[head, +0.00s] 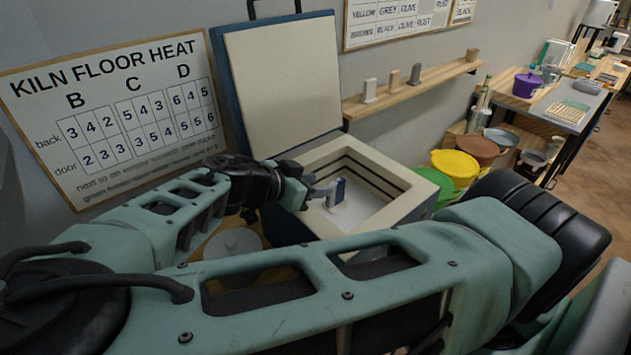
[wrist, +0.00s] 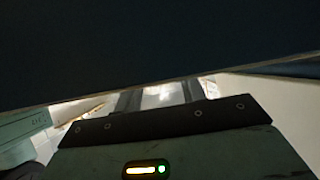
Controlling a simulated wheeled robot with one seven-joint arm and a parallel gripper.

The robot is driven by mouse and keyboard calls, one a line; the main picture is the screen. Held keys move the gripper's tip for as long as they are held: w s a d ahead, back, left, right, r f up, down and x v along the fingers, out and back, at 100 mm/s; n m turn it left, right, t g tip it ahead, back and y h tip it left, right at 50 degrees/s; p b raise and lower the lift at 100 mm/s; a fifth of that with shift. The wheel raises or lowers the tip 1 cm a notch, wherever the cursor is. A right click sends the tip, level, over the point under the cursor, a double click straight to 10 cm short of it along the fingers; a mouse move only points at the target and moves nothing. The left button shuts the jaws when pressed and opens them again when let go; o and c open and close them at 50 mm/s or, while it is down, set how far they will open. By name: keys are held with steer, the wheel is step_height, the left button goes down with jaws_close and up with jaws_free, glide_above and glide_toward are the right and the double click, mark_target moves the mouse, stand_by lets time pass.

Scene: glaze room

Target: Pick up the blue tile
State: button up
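The blue tile (head: 340,190) stands upright in the open kiln (head: 408,200), on a small white support (head: 337,206). My gripper (head: 322,193) reaches over the kiln's left side and is just left of the tile in the head view. I cannot tell whether it touches the tile. In the wrist view, my gripper (wrist: 160,98) shows two dark fingers apart with a bright gap between them. A dark surface (wrist: 160,45) fills the top of that view and hides the fingertips. The tile cannot be made out there.
The raised kiln lid (head: 284,85) stands behind the opening. The kiln's pale rim surrounds my gripper's end. A wall shelf (head: 415,88) with small tiles is to the right, above several coloured buckets (head: 455,165). A kiln heat chart (head: 115,115) is at left.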

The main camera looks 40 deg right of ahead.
mark_target(336, 182)
steer(key=p+x, duration=0.2)
steer(key=x, duration=0.1)
steer(key=shift+d+r, duration=0.2)
steer(key=shift+d, duration=0.3)
steer(key=shift+d+f, duration=0.45)
jaws_close()
steer(key=shift+r, duration=0.15)
